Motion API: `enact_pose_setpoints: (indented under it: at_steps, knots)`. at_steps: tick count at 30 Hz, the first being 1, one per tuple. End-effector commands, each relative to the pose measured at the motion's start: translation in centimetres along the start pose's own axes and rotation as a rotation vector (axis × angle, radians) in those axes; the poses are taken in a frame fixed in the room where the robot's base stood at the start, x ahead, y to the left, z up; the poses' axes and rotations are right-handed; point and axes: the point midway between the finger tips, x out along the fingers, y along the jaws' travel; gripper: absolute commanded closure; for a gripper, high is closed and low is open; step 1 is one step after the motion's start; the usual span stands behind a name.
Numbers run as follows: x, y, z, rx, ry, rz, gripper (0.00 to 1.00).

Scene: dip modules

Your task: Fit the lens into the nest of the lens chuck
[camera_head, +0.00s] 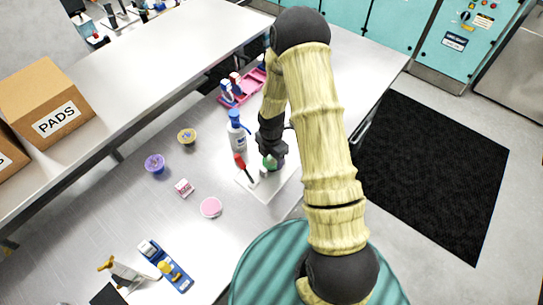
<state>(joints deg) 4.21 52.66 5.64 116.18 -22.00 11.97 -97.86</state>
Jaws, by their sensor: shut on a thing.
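My gripper (270,154) is dark, points down and is shut over a pale fixture board (259,191) near the table's right edge. A small green piece (270,163) shows right at the fingertips; I take it for the lens, but it is mostly covered. A red-handled part (239,161) stands on the board just left of the gripper, seemingly part of the lens chuck. The nest is hidden, and I cannot tell whether the lens touches it.
A spray bottle (237,133) stands close behind the board. A pink tray (245,89) with bottles lies farther back. Bowls (155,163), a small box (184,188) and a pink disc (211,207) lie left. The table's front left is partly clear.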

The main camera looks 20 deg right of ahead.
Motion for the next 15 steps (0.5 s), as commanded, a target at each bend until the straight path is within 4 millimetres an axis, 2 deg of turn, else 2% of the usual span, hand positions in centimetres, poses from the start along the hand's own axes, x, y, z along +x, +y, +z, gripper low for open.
enact_pose_setpoints:
  at_steps: [2, 3, 6, 15]
  knots:
    - [0.32, 0.0, -0.02, 0.0, 0.0, 0.0, 0.59]
    - [0.33, 0.0, -0.01, 0.0, 0.0, 0.0, 0.36]
    - [0.25, 0.0, -0.01, 0.0, 0.0, 0.0, 0.16]
    - [0.15, -0.01, 0.02, 0.001, 0.0, 0.0, 0.16]
